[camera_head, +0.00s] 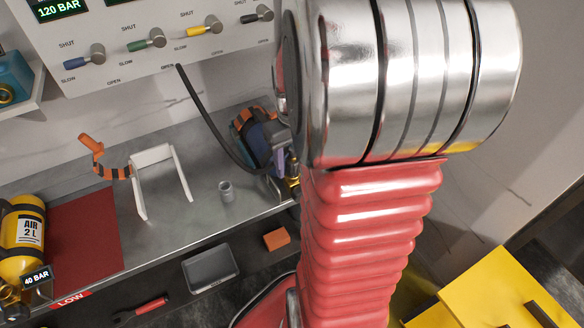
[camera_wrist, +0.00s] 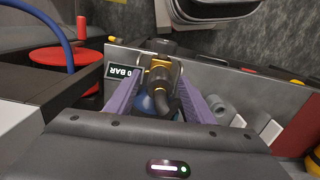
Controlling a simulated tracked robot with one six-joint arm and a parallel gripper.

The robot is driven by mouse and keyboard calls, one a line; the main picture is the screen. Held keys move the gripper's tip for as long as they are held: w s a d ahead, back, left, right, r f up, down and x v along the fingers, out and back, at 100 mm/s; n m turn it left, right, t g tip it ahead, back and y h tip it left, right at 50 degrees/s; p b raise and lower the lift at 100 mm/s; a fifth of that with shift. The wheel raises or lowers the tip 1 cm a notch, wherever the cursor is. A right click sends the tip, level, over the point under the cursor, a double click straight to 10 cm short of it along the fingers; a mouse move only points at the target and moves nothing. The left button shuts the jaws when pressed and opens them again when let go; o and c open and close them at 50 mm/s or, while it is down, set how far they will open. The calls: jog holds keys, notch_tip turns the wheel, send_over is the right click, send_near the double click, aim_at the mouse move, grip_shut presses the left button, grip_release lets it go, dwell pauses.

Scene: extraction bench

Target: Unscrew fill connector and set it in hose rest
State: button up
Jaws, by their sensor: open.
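The fill connector (camera_wrist: 160,72) shows in the wrist view as brass fittings with a dark curved hose end. It sits between the purple fingers of my gripper (camera_wrist: 160,88), which are open on either side of it; contact cannot be told. A blue rounded body, perhaps a cylinder, shows below it. In the head view my gripper (camera_head: 268,150) is at the back of the bench, partly hidden by my arm, with brass (camera_head: 293,182) beside it. The black hose (camera_head: 208,115) runs from the panel down to there. A white bracket (camera_head: 152,156) stands on the bench; I cannot tell whether it is the hose rest.
The valve panel (camera_head: 150,40) hangs above the bench. An orange-and-black hooked piece (camera_head: 97,160), a small grey cylinder (camera_head: 226,191) and a yellow air cylinder (camera_head: 22,235) by a red mat (camera_head: 80,240) stand left of my gripper. A grey tray (camera_head: 210,268) sits below.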

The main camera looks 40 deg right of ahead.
jog(key=m, duration=1)
jog(key=shift+m, duration=0.3)
jog(key=m, duration=0.5)
jog(key=shift+m, duration=0.4)
jog(key=m, duration=0.5)
jog(key=shift+c, duration=0.2)
jog(key=c, duration=1.1)
